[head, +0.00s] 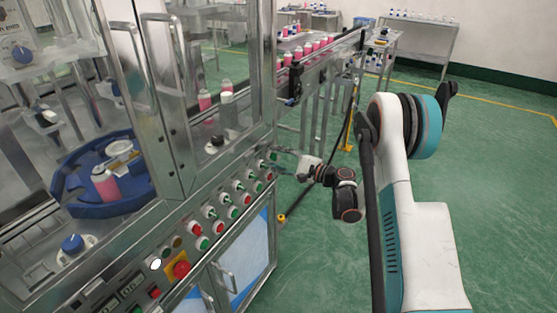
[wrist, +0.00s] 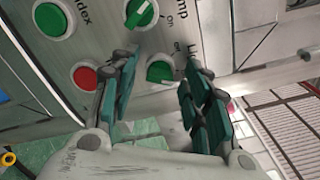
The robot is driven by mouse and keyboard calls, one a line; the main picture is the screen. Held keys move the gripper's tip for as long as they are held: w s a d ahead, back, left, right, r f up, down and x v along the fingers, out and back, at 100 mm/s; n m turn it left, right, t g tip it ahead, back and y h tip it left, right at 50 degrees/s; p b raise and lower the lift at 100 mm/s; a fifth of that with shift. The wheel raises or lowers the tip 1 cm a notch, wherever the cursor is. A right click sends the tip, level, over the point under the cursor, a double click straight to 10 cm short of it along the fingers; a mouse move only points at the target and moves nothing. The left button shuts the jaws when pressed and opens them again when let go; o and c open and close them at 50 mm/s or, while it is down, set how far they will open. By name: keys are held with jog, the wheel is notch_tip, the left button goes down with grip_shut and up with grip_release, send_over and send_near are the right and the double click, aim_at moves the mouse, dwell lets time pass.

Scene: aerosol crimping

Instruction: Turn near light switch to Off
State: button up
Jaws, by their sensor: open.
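The light switch (wrist: 160,72) is a green rotary knob on the metal panel, below a partly hidden label starting "Li". Its ridge looks roughly crosswise in the wrist view; I cannot tell its setting for sure. My gripper (wrist: 159,66) is open, with its dark green fingers on either side of this knob. I cannot tell whether either finger touches it. In the head view my gripper (head: 285,155) is at the right end of the machine's control panel, small and partly hidden by the wrist.
Another green knob (wrist: 140,13) sits close above, with an "On" mark. A red button (wrist: 85,77) and a green button (wrist: 53,19) are left of the fingers. In the head view a red emergency stop (head: 181,270) is lower on the panel. Open green floor lies to the right.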

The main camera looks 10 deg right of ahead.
jog(key=shift+c, duration=0.3)
grip_shut()
jog(key=n, duration=1.1)
jog(key=shift+f+n, duration=0.1)
jog(key=shift+n, duration=0.5)
jog(key=shift+o, duration=0.3)
grip_release()
